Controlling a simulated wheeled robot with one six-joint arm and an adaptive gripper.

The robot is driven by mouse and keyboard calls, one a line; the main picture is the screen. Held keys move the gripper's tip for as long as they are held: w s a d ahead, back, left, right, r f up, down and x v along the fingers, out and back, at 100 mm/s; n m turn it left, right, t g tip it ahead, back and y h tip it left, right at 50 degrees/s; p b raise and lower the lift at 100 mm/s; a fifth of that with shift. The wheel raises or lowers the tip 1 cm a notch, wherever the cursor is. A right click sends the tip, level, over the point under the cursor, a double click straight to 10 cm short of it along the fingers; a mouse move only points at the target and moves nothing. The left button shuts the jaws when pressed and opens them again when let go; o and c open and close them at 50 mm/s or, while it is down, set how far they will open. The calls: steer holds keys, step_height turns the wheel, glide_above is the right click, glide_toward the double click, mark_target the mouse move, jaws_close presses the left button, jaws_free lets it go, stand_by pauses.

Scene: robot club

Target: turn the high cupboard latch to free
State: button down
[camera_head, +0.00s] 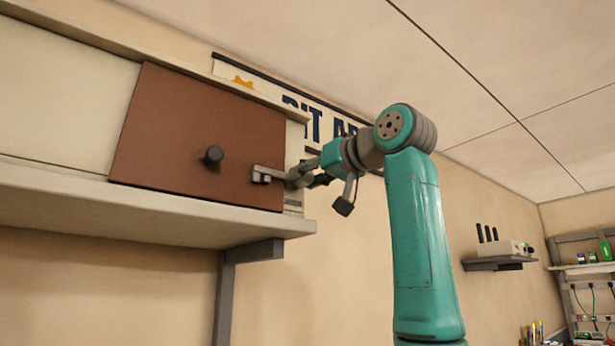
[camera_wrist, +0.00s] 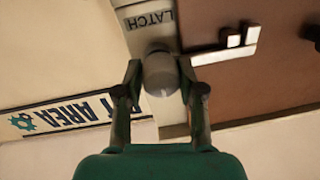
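The cupboard latch shows in the wrist view as a round grey hub (camera_wrist: 161,74) on a pale post under a label reading LATCH (camera_wrist: 150,19). My gripper (camera_head: 300,174) meets the cupboard from the right.
A dark round knob (camera_head: 214,154) stands out from the door. A pale shelf board (camera_head: 150,208) runs below the cupboard on a grey bracket (camera_head: 240,256). A wall sign (camera_head: 318,122) is behind my wrist. A small shelf (camera_head: 500,263) hangs farther right.

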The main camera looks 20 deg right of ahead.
steer(key=shift+m, duration=0.3)
steer(key=m, duration=0.3)
steer(key=shift+m, duration=0.3)
steer(key=m, duration=0.4)
steer(key=shift+m+t, duration=0.4)
steer(key=m, duration=0.4)
steer(key=shift+f+m, duration=0.1)
steer(key=shift+m, duration=0.2)
steer(key=m+h, duration=0.1)
steer(key=m, duration=0.4)
steer(key=shift+a, duration=0.1)
steer(key=c, duration=0.7)
jaws_free()
